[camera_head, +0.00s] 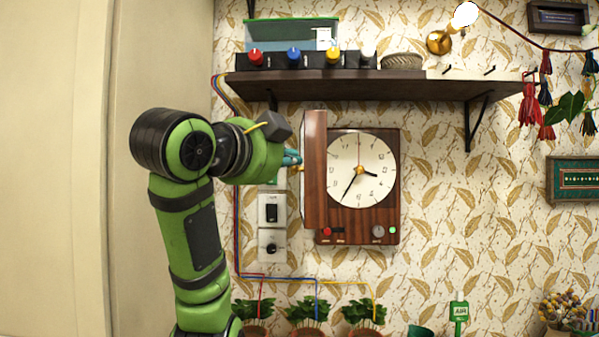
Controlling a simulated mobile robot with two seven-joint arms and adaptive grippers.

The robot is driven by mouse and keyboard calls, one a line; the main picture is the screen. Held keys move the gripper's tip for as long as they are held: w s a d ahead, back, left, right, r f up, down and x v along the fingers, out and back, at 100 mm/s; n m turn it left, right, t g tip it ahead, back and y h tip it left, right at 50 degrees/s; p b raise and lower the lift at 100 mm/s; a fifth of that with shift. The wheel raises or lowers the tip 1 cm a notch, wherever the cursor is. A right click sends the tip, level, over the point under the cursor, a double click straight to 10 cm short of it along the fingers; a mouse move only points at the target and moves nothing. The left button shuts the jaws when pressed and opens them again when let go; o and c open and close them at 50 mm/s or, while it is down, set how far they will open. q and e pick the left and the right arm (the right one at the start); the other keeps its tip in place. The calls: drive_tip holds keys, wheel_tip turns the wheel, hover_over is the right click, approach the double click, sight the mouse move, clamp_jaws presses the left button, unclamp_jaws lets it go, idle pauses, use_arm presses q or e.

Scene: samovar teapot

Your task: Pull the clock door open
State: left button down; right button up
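The wooden clock (391,150) hangs on the wall under the shelf, with its white dial (375,156) and hands in plain sight. Its brown door (315,175) stands swung out at the clock's left side, seen nearly edge-on. My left gripper (292,159) is at the door's left face, its bluish fingertips close to a small brass-coloured knob. I cannot tell whether the fingers are shut on the knob or only beside it, since they are small and partly hidden by the gripper body. My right gripper is not in view.
A dark shelf (400,87) with coloured knobs runs above the clock. Switch plates (271,210) are on the wall below my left gripper. Several potted plants (308,318) stand below. A wall lamp (440,42) is at the upper right. The space before the dial is clear.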

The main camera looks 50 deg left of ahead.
sight(309, 166)
use_arm(q)
drive_tip(key=w+a+p, duration=0.1)
drive_tip(key=w+a, duration=0.1)
drive_tip(key=w, duration=0.1)
drive_tip(key=w+a+p, duration=0.1)
drive_tip(key=w+a, duration=0.1)
drive_tip(key=w, duration=0.1)
drive_tip(key=w+a+p, duration=0.1)
drive_tip(key=w+a, duration=0.1)
drive_tip(key=w, duration=0.1)
drive_tip(key=shift+w+f, duration=0.25)
drive_tip(key=shift+f, duration=0.05)
drive_tip(key=shift+s+a+f, duration=0.1)
drive_tip(key=shift+s+a, duration=0.05)
drive_tip(key=shift+a, duration=0.4)
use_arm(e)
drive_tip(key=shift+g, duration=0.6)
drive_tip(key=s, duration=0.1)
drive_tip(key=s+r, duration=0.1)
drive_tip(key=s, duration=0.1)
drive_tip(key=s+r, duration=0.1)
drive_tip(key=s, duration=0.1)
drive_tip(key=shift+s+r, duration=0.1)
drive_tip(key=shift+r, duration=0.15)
